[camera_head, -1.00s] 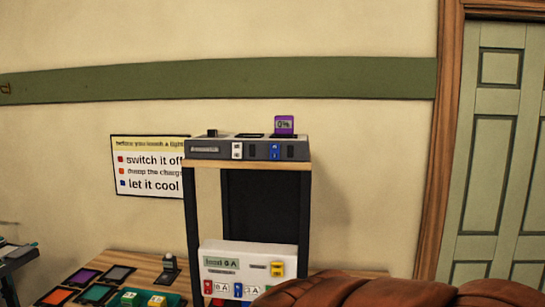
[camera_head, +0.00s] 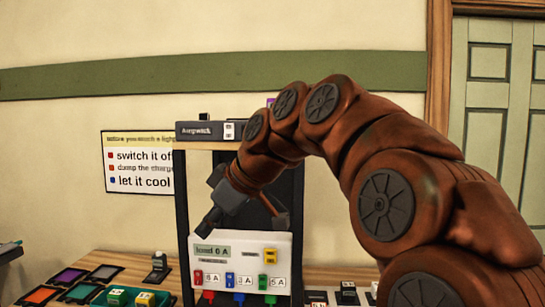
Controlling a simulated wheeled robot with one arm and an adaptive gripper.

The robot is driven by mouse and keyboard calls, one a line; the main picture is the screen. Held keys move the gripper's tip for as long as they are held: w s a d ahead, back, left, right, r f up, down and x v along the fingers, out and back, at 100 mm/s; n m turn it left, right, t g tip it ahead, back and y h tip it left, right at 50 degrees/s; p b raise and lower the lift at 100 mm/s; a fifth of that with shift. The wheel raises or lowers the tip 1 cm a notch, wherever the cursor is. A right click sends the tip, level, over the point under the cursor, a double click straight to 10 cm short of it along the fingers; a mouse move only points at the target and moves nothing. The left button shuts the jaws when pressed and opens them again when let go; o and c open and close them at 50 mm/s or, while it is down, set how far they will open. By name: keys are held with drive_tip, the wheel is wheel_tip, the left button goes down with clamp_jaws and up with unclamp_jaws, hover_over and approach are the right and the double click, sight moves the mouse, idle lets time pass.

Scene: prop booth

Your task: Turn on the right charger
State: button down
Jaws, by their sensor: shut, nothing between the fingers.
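A grey charger unit (camera_head: 200,131) sits on top of the wooden stand. A white switch (camera_head: 229,130) shows on its front. The right part of the unit, including the blue switch there, is hidden behind my arm. Only a sliver of a purple piece (camera_head: 270,101) shows above the arm. My gripper (camera_head: 209,226) is shut and empty. It points down and left, below the stand's top shelf and in front of the top left of a white load panel (camera_head: 240,240). I cannot tell whether it touches the panel.
The load panel carries red, blue and green switches and a yellow piece (camera_head: 271,255). Coloured plugs hang below it. Framed coloured pads (camera_head: 67,278) and small blocks (camera_head: 117,297) lie on the table at left. A sign (camera_head: 138,165) hangs on the wall. Small items stand at lower right.

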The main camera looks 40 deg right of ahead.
drive_tip(key=s+d+r+n+t+h+b, duration=0.1)
drive_tip(key=s+d+r+n+t+b, duration=0.1)
drive_tip(key=d+r, duration=0.7)
drive_tip(key=s+d+r+n+t+h+b, duration=0.1)
drive_tip(key=d+r+n+t+b, duration=0.4)
drive_tip(key=d+r, duration=0.5)
drive_tip(key=shift+s+d+n+t, duration=0.15)
drive_tip(key=shift+s+n+t, duration=0.25)
drive_tip(key=shift+t, duration=0.3)
drive_tip(key=shift+w, duration=0.1)
drive_tip(key=d+f+p+x, duration=0.1)
drive_tip(key=d+p+x, duration=0.2)
drive_tip(key=x, duration=0.9)
drive_tip(key=shift+w, duration=0.45)
